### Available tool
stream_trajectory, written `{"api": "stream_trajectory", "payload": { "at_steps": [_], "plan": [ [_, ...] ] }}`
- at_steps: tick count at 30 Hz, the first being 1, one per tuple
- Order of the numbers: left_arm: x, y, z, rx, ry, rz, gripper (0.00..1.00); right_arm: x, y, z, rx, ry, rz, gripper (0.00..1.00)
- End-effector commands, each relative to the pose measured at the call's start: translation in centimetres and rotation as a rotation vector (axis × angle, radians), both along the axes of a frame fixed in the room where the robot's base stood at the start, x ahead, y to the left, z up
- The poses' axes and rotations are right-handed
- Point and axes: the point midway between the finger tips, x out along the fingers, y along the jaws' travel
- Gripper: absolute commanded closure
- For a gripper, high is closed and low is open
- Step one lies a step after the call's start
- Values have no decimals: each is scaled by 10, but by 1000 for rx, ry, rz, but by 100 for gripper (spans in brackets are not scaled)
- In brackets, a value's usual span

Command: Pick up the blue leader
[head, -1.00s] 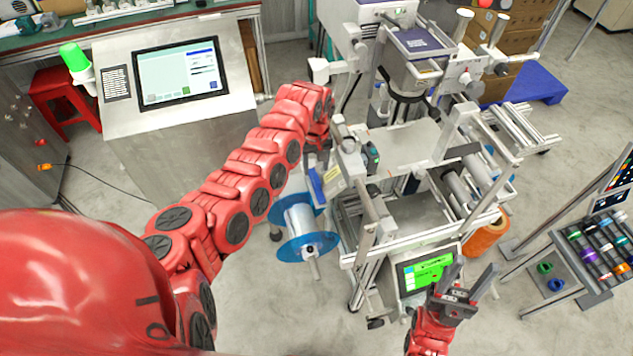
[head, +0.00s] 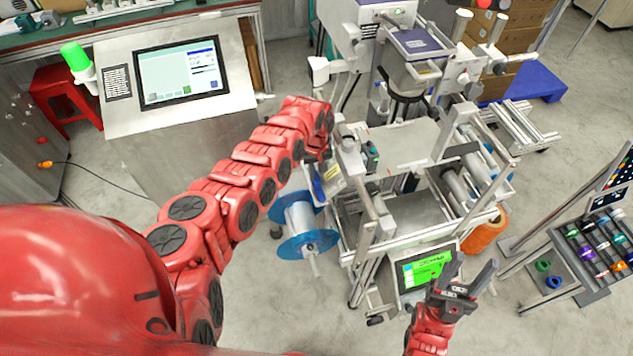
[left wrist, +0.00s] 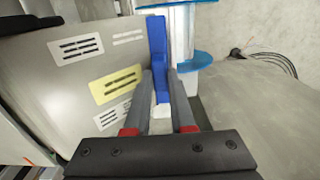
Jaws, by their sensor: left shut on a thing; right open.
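The blue leader (left wrist: 157,50) is an upright blue strip in the left wrist view, beside a grey labelled panel. My left gripper (left wrist: 160,80) is shut on its lower part. In the head view a bit of the blue leader (head: 318,186) shows just below my left wrist, at the left side of the machine frame; the fingers there are mostly hidden. My right gripper (head: 472,268) is open and empty, in front of the small green screen.
A reel with blue flanges (head: 308,245) stands just below the leader. The metal machine frame (head: 400,215) fills the centre. A touchscreen console (head: 180,72) stands at left, and a rack of coloured rolls (head: 590,245) at right. Open floor lies in front.

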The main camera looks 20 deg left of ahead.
Motion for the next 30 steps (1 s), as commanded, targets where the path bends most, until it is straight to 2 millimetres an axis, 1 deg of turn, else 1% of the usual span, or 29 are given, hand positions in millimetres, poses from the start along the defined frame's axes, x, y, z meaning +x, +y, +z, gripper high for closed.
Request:
{"api": "stream_trajectory", "payload": {
  "at_steps": [17,20,23,26,30],
  "plan": [
    [0,0,2,0,0,0,100,0,0,2,0,0,0,50],
    [0,0,8,0,0,0,100,0,0,9,0,0,0,50],
    [0,0,19,0,0,0,100,0,0,19,0,0,0,50],
    [0,0,33,0,0,-1,100,0,0,33,0,0,0,50],
    [0,-1,56,0,-1,0,100,0,0,56,0,0,0,50]
  ]
}}
